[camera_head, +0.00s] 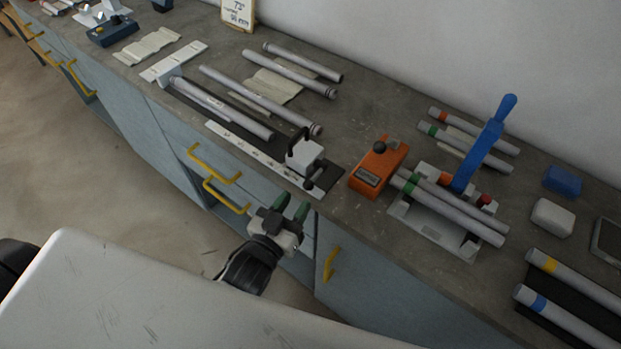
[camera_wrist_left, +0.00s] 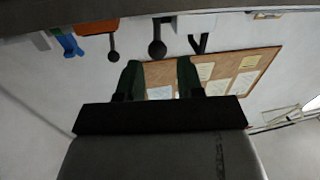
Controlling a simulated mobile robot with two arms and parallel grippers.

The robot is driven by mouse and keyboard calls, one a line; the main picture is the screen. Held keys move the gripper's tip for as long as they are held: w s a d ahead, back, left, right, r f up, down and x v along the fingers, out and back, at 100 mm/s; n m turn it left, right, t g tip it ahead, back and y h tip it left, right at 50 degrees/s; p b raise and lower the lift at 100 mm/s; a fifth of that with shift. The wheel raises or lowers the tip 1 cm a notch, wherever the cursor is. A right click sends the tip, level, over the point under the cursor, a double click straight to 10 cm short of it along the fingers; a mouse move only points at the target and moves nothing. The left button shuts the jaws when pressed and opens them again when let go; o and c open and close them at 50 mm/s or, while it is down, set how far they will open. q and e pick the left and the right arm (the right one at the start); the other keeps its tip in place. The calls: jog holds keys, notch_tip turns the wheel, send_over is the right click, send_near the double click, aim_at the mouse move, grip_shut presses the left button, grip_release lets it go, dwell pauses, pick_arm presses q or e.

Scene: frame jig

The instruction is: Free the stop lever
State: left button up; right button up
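A white stop block (camera_head: 305,154) sits on a white scale rail (camera_head: 233,137) near the bench's front edge. It has a black handle on top and a small lever with a black ball knob (camera_head: 308,185) at its front, which I take for the stop lever. The knob also shows in the left wrist view (camera_wrist_left: 157,48), above and beyond the fingertips. My left gripper (camera_head: 291,207) is open and empty, in front of the bench and apart from the knob. Its two dark green fingers (camera_wrist_left: 159,78) show in the wrist view with nothing between them. My right gripper is not in view.
An orange box (camera_head: 378,167) with a black knob stands right of the stop block. Beyond it is a white fixture (camera_head: 434,225) with tubes and a blue lever (camera_head: 484,146). Several grey tubes lie behind the rail. Yellow drawer handles (camera_head: 330,264) stick out below the bench edge.

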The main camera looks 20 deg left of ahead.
aim_at(310, 181)
pick_arm(q)
jog(key=w, duration=0.2)
jog(key=w+d, duration=0.1)
jog(key=w+p, duration=0.1)
jog(key=w, duration=0.1)
jog(key=shift+w+d+r, duration=0.1)
jog(key=shift+w+d, duration=0.15)
jog(key=shift+w, duration=0.5)
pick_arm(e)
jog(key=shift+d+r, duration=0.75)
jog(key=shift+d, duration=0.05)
pick_arm(q)
grip_shut()
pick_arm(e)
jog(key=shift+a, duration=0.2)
